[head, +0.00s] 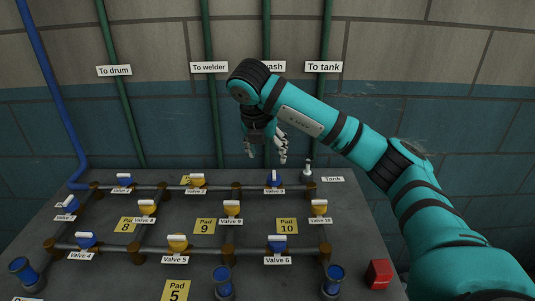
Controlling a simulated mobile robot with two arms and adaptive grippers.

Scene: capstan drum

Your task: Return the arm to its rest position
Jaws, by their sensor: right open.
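My right arm reaches in from the lower right in teal and black, bends at the wrist near the wall, and points its gripper down. My right gripper (266,156) is open and empty. It hangs above the back edge of the panel, over the area between the back-row valves. No object is between its fingers. My left gripper is not in view.
A dark panel (110,278) carries pipes with blue and yellow valves, such as Valve 9 (232,208) and Valve 6 (277,243). A red box (379,274) sits at the right front. Green pipes (211,115) and a blue pipe (50,92) run along the wall.

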